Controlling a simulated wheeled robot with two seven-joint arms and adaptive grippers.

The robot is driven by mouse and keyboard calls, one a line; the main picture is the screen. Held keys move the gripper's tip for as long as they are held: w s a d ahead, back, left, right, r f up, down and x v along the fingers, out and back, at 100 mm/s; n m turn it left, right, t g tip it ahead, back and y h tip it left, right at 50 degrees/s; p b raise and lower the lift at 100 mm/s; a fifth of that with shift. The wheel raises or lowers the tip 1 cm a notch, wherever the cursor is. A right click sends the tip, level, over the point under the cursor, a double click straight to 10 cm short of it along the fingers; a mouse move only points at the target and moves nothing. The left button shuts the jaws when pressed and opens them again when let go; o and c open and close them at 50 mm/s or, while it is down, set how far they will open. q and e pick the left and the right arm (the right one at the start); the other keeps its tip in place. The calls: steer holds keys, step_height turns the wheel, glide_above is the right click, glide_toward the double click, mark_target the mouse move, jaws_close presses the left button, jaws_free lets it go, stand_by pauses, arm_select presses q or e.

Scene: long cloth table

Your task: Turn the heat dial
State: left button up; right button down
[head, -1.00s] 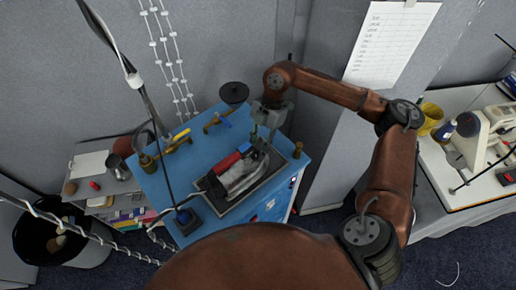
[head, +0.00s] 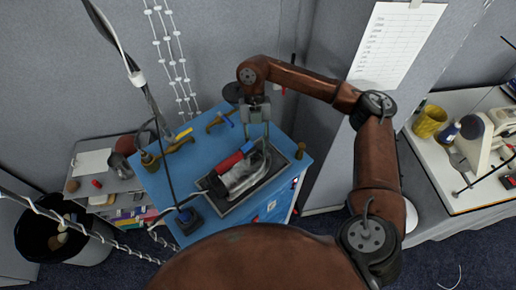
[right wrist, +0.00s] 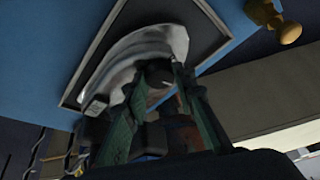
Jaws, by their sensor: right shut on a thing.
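My right gripper (head: 257,137) points down at the iron's far right end. In the right wrist view its two green fingers (right wrist: 160,76) are shut on a dark round knob, the heat dial (right wrist: 154,72), at the iron's body. The iron's pale metal (right wrist: 160,42) shows behind them. The dial's markings cannot be read. In the head view the fingers hide the dial. My left gripper is not in view.
The blue cabinet (head: 165,190) also bears brass fittings (head: 168,146) at the back left, a small brass knob (head: 300,150) at the right and a dark box (head: 187,220) at the front. A sewing machine (head: 478,140) stands on the right table. A black bin (head: 50,235) is at left.

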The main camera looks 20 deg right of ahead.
steer(key=shift+n, duration=0.4)
steer(key=c, duration=1.6)
jaws_free()
steer(key=a+v, duration=0.1)
steer(key=v, duration=1.1)
steer(key=shift+d, duration=0.35)
